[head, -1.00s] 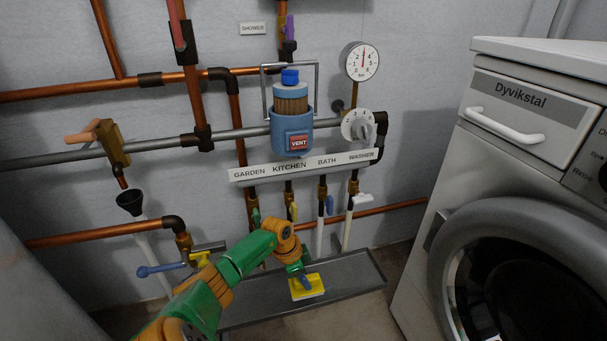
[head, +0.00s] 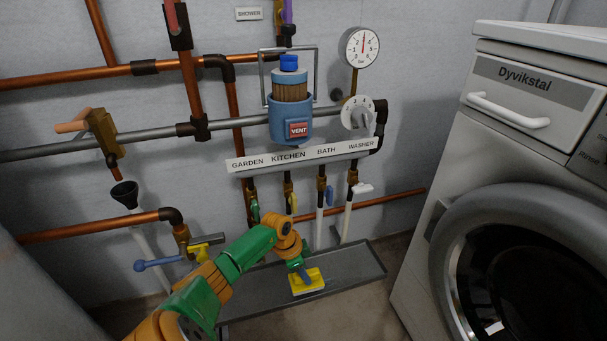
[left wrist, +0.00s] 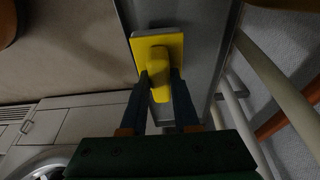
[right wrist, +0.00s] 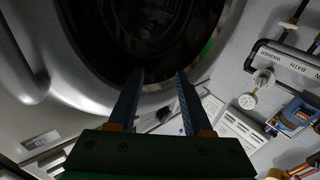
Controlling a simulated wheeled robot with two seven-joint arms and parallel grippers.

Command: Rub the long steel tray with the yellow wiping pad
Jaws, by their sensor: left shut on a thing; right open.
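The long steel tray (head: 345,272) lies low along the foot of the wall, left of the washing machine. The yellow wiping pad (head: 309,285) is over the tray's near long edge. My left gripper (head: 302,270) is shut on the pad's raised yellow grip. In the left wrist view the grip (left wrist: 160,88) sits between both fingers, and the pad overlaps the rim of the tray (left wrist: 205,45). Whether the pad's underside touches the tray is hidden. My right gripper (right wrist: 157,76) is open and empty, facing the washer's round door; it is not in the head view.
The washing machine (head: 520,130) stands right of the tray. Pipes with small valves (head: 292,203) come down behind the tray. A blue-handled valve (head: 158,264) and a black funnel (head: 125,194) are at the left. Bare floor (head: 340,318) lies in front.

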